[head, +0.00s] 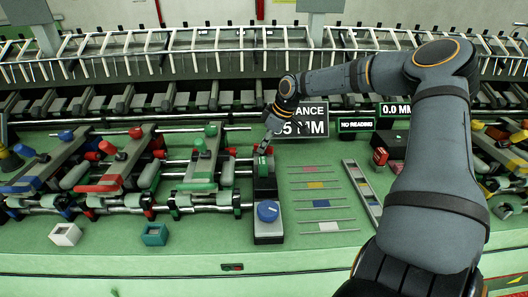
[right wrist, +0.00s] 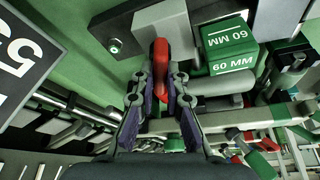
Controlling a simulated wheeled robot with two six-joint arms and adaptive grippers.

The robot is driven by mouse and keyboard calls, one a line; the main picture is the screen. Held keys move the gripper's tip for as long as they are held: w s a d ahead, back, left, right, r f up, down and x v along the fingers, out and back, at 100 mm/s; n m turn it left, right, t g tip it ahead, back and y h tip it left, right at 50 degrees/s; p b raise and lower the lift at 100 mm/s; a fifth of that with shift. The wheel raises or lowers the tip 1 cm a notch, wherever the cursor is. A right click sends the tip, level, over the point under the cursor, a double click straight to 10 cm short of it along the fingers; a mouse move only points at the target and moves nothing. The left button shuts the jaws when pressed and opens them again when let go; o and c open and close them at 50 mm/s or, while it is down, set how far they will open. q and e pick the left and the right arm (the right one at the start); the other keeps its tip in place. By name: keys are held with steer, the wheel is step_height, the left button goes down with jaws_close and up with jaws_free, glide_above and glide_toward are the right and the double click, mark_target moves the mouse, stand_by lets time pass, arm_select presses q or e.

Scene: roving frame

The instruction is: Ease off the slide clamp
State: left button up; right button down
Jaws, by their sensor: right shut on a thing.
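My right gripper (right wrist: 162,88) is shut on a red lever (right wrist: 160,62), which stands between its two fingers in the right wrist view. The lever seems to be the slide clamp's handle; its lower part is hidden by the fingers. A green block marked 60 MM (right wrist: 232,45) sits just right of the lever in that view. In the head view the right gripper (head: 265,146) reaches down beside the dark panel at the right end of the rails, and the lever there is too small to make out clearly. My left gripper is not in view.
A blue knob (head: 268,210) sits on a grey base in front. A dark sign (head: 300,122) stands behind the gripper, partly covered by my arm. Carriages with coloured levers (head: 100,182) line the rails at left. A white box (head: 65,234) and a teal box (head: 154,235) stand at the front.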

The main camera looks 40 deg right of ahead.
steer(key=shift+d+n+g+y+b, duration=0.1)
steer(key=shift+n+g+y+b, duration=0.2)
steer(key=shift+n+b, duration=0.55)
steer(key=shift+n+g+y+b, duration=0.3)
steer(key=shift+n, duration=1.05)
steer(key=c, duration=1.4)
jaws_free()
steer(key=v, duration=1.2)
steer(key=shift+f, duration=0.1)
